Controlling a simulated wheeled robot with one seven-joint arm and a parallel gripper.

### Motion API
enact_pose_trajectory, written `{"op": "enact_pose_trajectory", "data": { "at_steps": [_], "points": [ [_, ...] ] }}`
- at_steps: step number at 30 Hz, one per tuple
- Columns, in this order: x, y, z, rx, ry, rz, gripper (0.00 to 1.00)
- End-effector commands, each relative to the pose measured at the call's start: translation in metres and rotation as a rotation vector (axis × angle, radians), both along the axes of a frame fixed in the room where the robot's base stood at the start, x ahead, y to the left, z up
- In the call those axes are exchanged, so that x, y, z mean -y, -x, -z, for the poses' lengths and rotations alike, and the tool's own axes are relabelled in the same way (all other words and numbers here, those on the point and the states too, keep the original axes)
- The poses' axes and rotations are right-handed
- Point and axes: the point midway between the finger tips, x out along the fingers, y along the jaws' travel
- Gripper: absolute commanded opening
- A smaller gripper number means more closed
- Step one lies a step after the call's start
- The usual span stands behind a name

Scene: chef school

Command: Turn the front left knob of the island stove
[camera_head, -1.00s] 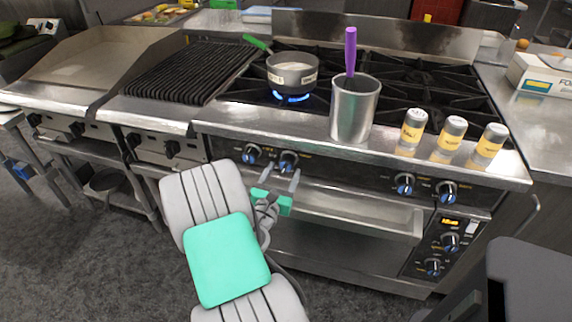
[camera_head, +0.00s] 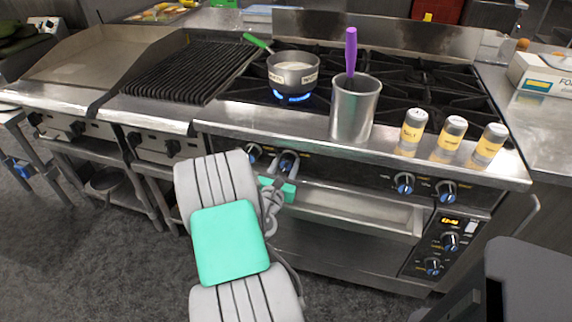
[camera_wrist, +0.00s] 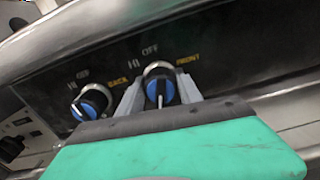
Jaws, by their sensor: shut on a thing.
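The island stove (camera_head: 300,130) has a row of black and blue knobs on its front panel. The knob labelled FRONT (camera_wrist: 160,88) shows in the wrist view between my gripper's two grey fingers. My gripper (camera_head: 288,160) is at this knob in the head view, where the fingers partly cover it. The fingers are shut on the knob from both sides. Its white pointer line points down in the wrist view. The knob labelled BACK (camera_wrist: 90,102) is just left of it, free of the fingers; it also shows in the head view (camera_head: 254,152), partly hidden by my arm.
A pot (camera_head: 292,74) with a green handle stands over a lit blue flame. A metal container (camera_head: 354,110) with a purple-handled utensil and several spice jars (camera_head: 450,138) stand along the stove's front ledge. A long metal tray or ledge (camera_head: 350,212) juts out below the knobs.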

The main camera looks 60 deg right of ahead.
Motion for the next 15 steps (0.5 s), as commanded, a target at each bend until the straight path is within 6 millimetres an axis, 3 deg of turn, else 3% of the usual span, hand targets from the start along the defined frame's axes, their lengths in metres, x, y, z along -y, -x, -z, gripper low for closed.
{"op": "enact_pose_trajectory", "data": {
  "at_steps": [8,9,15],
  "points": [
    [0.0000,0.0009,0.0002,-0.001,-0.001,0.002,0.03],
    [-0.0077,-0.0011,0.0006,-0.003,-0.001,-0.003,0.01],
    [-0.0005,0.0013,0.0008,0.011,-0.003,0.003,0.01]
  ]
}}
